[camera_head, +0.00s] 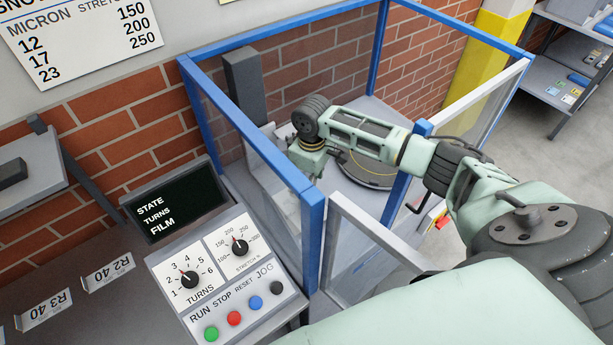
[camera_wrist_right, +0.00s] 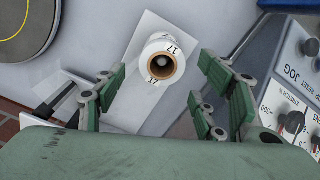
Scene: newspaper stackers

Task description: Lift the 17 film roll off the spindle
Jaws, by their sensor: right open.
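The film roll (camera_wrist_right: 151,50), white with a brown core and marked 17, shows end-on in the right wrist view. It sits around the grey spindle (camera_wrist_right: 164,62) on a pale plate (camera_wrist_right: 128,108). My right gripper (camera_wrist_right: 160,85) is open, with its green-padded fingers on either side of the roll and apart from it in the picture. How far the fingertips are from it in depth I cannot tell. In the head view my right arm reaches into the blue-framed enclosure, its wrist (camera_head: 312,125) at the far end; the roll is hidden or too unclear there. My left gripper is not in view.
Blue posts (camera_head: 311,240) and clear panels surround the machine. A round turntable (camera_head: 372,180) lies beside my wrist. The control panel (camera_head: 222,262) with dials and buttons stands left of the enclosure; its screen (camera_head: 172,203) reads STATE TURNS FILM. A brick wall is behind.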

